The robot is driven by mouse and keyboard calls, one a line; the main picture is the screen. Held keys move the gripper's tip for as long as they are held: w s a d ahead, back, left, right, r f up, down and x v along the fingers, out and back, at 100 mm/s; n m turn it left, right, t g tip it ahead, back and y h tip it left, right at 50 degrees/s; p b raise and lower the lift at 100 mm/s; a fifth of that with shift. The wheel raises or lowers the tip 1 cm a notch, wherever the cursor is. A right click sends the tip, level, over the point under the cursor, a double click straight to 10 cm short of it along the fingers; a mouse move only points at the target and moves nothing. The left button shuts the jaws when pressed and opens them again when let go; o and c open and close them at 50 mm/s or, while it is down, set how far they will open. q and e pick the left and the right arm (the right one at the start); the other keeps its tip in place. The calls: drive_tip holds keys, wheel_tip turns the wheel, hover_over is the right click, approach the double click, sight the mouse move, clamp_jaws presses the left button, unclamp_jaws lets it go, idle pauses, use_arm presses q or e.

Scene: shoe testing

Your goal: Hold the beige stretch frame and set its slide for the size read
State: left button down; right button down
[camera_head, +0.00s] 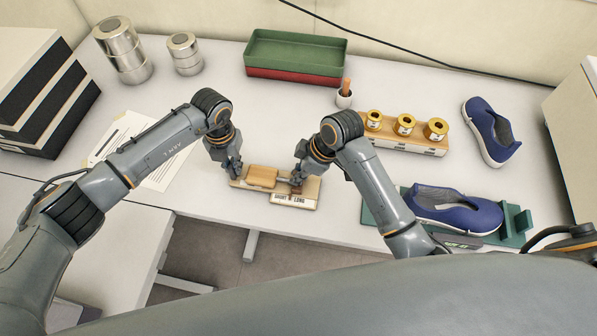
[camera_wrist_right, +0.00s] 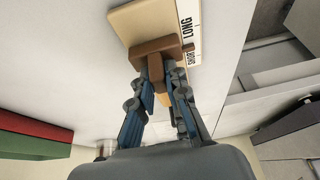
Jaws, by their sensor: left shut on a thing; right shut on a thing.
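The beige stretch frame (camera_head: 301,198) lies near the table's front edge, with a tan block (camera_head: 262,176) on its left part and a strip marked SHORT and LONG along its front. My left gripper (camera_head: 233,174) is shut on the left end of the frame. My right gripper (camera_head: 296,181) is shut on the brown slide (camera_head: 282,190) on the frame. In the right wrist view, the fingers (camera_wrist_right: 160,88) close on the slide's brown upright piece (camera_wrist_right: 155,68), with the SHORT and LONG strip (camera_wrist_right: 190,38) beside it. The exact slide setting is too small to read.
A blue shoe (camera_head: 450,208) rests on a green fixture (camera_head: 515,222) at right; another blue shoe (camera_head: 490,132) lies behind. A wooden rack (camera_head: 425,145) holds gold-topped weights. Green and red trays (camera_head: 295,55), metal canisters (camera_head: 124,50) and papers (camera_head: 150,150) stand further back or left.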

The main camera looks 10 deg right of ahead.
drive_tip(key=shift+d, duration=0.1)
use_arm(q)
drive_tip(key=shift+a, duration=0.1)
use_arm(e)
drive_tip(key=shift+s+d, duration=0.35)
drive_tip(key=shift+d, duration=0.5)
drive_tip(key=shift+s+d, duration=0.15)
drive_tip(key=shift+d, duration=0.15)
drive_tip(key=c, duration=1.3)
unclamp_jaws()
drive_tip(key=shift+a, duration=0.1)
drive_tip(key=v, duration=1.2)
